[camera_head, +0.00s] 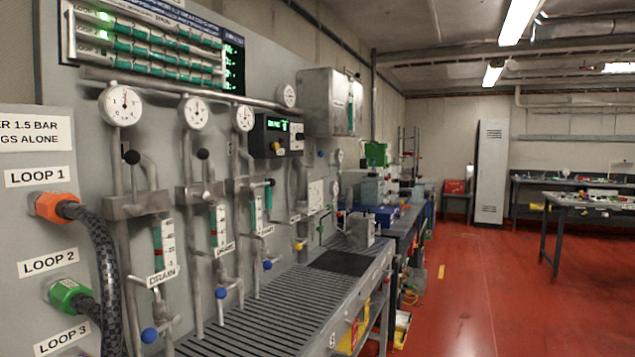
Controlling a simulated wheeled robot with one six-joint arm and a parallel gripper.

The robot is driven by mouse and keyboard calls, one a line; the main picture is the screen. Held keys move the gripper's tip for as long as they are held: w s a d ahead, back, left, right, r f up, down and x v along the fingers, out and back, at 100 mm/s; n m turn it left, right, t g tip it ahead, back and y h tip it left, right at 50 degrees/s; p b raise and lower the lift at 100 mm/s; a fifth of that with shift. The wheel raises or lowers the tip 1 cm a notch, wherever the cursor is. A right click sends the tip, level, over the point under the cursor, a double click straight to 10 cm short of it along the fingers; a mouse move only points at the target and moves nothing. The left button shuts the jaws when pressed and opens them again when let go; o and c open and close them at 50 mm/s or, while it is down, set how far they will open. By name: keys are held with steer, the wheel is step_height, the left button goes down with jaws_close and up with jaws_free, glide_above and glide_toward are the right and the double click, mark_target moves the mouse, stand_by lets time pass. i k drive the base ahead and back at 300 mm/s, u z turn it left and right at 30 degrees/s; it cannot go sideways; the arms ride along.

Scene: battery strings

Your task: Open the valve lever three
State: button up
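The wall panel carries a row of vertical pipes with round gauges, and lever valves sit below the gauges. The first lever has a black ball (131,157) at its top, and so does the second lever (203,154). On the third pipe, under the third gauge (245,117), a dark knob (269,183) shows at the right of the valve body. It seems to be the third lever's end, lying sideways rather than up, but it is small and I cannot be sure. My gripper is not in view.
Blue drain knobs (149,335) sit low on the pipes. A slatted grey bench (250,325) juts out below the panel. Hoses with orange (57,207) and green (68,295) couplings hang at left. The red floor (480,290) at right is open.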

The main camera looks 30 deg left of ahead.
mark_target(271, 183)
steer(key=u, duration=0.1)
steer(key=i, duration=0.9)
steer(key=u, duration=1.1)
steer(key=i, duration=0.85)
steer(key=u, duration=0.8)
